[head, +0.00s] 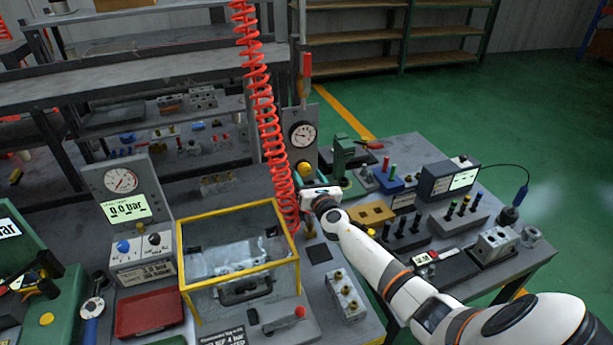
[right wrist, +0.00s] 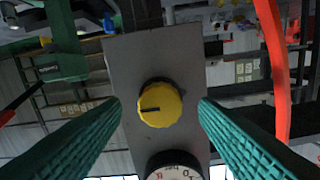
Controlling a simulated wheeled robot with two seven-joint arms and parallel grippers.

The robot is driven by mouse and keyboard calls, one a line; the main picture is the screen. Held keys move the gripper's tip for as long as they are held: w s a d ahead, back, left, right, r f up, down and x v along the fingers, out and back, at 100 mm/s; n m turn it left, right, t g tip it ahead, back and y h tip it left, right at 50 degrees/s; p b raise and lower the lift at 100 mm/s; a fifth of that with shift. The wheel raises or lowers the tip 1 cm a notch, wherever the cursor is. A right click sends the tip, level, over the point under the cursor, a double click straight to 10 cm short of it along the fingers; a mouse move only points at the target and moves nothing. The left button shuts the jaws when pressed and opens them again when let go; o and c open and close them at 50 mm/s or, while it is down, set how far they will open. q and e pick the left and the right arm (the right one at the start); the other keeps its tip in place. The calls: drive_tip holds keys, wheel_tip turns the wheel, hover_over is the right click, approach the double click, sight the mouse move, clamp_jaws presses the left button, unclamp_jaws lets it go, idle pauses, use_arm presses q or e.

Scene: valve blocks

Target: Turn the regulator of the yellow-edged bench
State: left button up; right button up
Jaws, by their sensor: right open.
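A yellow regulator knob (head: 304,169) sits on an upright grey panel below a round gauge (head: 302,134). In the right wrist view the knob (right wrist: 160,104) shows face-on with a dark pointer line, and part of the gauge (right wrist: 174,167) shows below it. My right gripper (head: 307,181) is in front of the panel. Its two teal ribbed fingers (right wrist: 159,106) are open on either side of the knob, with a gap to it on both sides. A yellow-edged clear box (head: 185,268) stands on the bench at left of the gripper. My left gripper is not seen.
A red coiled hose (head: 262,100) hangs just left of the gripper and also shows in the right wrist view (right wrist: 274,60). A gauge panel reading 0.0 bar (head: 126,190) stands farther left. Valve blocks and small fittings crowd the right bench (head: 420,150). The green floor (head: 350,90) behind is clear.

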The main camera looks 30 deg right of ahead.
drive_tip(key=shift+x, duration=1.05)
drive_tip(key=c, duration=1)
